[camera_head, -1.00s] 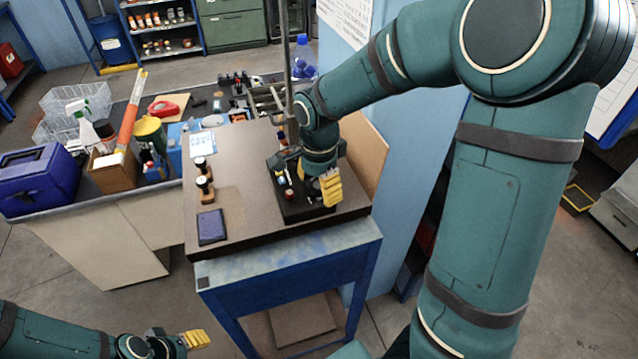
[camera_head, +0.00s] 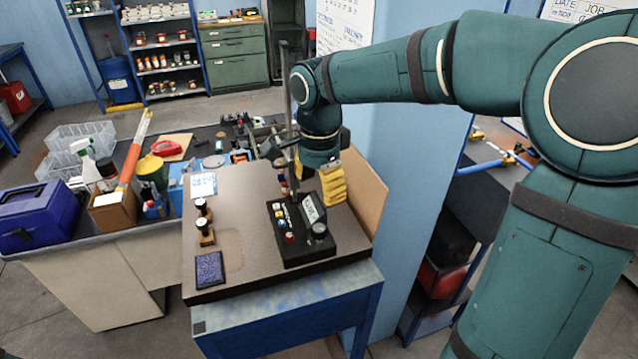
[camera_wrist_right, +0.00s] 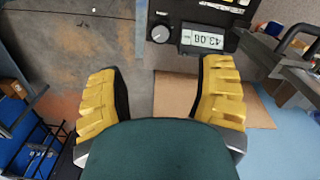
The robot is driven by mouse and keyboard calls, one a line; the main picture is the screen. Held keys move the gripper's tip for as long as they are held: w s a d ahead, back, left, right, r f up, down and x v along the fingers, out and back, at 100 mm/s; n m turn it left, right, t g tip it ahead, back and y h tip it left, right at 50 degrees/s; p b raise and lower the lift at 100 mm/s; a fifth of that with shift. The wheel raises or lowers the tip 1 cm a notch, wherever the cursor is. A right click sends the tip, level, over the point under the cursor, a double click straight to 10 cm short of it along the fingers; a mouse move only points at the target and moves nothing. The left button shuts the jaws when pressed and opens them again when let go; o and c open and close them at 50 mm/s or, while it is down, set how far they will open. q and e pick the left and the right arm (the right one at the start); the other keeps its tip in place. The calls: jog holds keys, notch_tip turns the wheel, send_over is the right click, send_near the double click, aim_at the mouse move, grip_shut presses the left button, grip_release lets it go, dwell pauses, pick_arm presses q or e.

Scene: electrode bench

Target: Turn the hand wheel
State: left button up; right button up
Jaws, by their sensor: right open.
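I cannot make out a hand wheel for certain in either view. A black box (camera_head: 303,252) with a grey display (camera_head: 314,208), a dark round knob (camera_head: 319,231) and coloured sockets sits on the brown bench top. In the right wrist view the knob (camera_wrist_right: 160,33) and the display (camera_wrist_right: 203,39), upside down and reading about 43.08, lie beyond the fingertips. My right gripper (camera_head: 332,186) is above the back of the bench, behind the box in the head view. Its yellow fingers (camera_wrist_right: 160,85) are apart with nothing between them. My left gripper is out of view.
Two stamps (camera_head: 204,231) and a dark pad (camera_head: 209,270) lie on the bench's left part. A metal post (camera_head: 288,120) rises beside my right wrist. A blue pillar (camera_head: 400,190) stands right of the bench. A cluttered table (camera_head: 95,240) stands left.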

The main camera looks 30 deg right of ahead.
aim_at(319, 227)
notch_tip(319, 227, down, 12)
jog(key=n+b, duration=0.1)
jog(key=n, duration=1.7)
grip_shut()
